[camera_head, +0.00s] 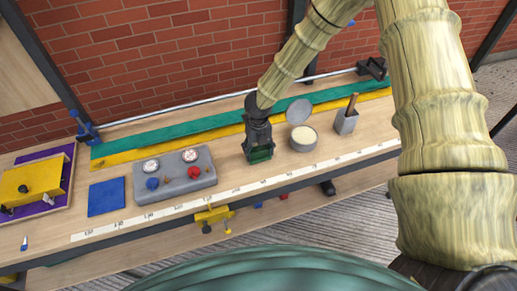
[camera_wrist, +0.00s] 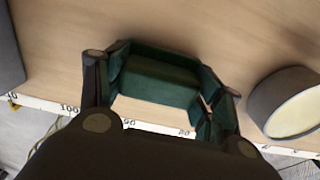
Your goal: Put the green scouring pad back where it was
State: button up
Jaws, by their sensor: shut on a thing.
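The green scouring pad (camera_wrist: 158,80) is a dark green block between the fingers of my gripper (camera_wrist: 160,95) in the wrist view. My gripper is shut on it. In the head view my gripper (camera_head: 260,152) points down over the wooden workbench, between the grey gauge box and the round tin, and the pad (camera_head: 261,154) shows at its fingertips. The pad is at or just above the bench top; I cannot tell whether it touches. A blue square (camera_head: 106,196) lies flat on the bench left of the gauge box.
The grey gauge box (camera_head: 176,185) stands left of my gripper. An open round tin (camera_head: 303,140) and a grey holder with a handle (camera_head: 346,119) stand to the right. A measuring strip (camera_head: 150,219) runs along the front edge, with a yellow clamp (camera_head: 213,215) below. Green and yellow strips (camera_head: 190,139) lie behind.

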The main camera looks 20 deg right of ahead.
aim_at(259, 148)
jog(key=shift+f, duration=0.2)
jog(key=o, duration=1.2)
jog(key=shift+r, duration=0.1)
notch_tip(259, 148, up, 12)
jog(key=b, duration=0.2)
jog(key=shift+r+b, duration=0.15)
jog(key=shift+b, duration=0.15)
